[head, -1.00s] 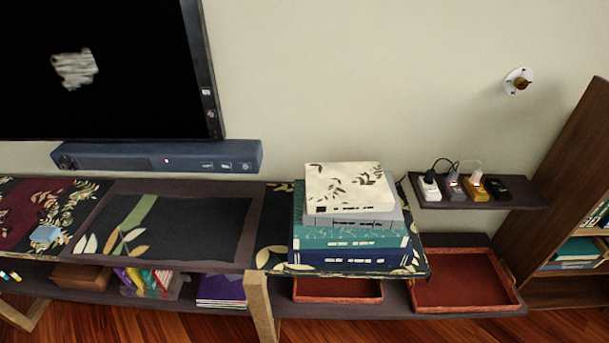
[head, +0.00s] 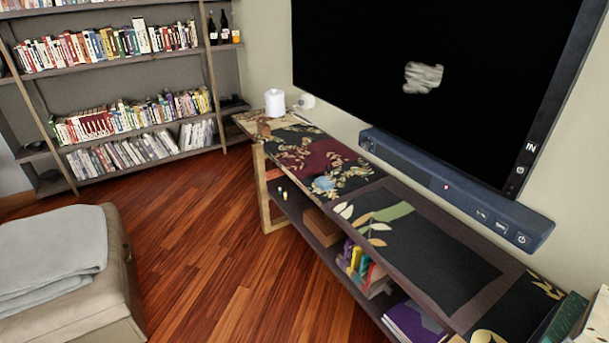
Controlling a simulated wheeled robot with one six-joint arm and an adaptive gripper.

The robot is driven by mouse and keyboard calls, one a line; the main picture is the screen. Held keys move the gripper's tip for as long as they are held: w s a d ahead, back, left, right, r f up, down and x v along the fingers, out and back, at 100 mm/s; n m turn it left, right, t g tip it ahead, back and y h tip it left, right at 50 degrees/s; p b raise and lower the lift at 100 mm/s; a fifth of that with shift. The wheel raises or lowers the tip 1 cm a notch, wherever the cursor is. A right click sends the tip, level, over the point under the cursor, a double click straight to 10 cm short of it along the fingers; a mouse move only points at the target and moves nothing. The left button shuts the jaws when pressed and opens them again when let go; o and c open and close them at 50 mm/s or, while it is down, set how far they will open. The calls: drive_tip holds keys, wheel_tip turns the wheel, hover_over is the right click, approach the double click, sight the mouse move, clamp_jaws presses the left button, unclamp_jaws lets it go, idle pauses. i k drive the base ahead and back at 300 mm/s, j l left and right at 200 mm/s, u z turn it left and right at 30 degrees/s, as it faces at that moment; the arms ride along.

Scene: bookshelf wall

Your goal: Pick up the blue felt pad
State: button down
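A small light blue pad (head: 323,183) lies on the dark floral cloth with a red patch (head: 308,160) on top of the long low console. It sits near the console's front edge, left of the black panel with the green stripe. My gripper is not in the head view.
The console top (head: 455,316) runs under a TV (head: 440,90) and a blue soundbar (head: 450,190). A white cylinder (head: 275,102) stands at its far end. An ottoman (head: 75,275) with a folded grey cloth is at left. The wood floor (head: 215,260) between is clear.

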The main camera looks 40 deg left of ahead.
sight(322, 181)
drive_tip(key=u, duration=1)
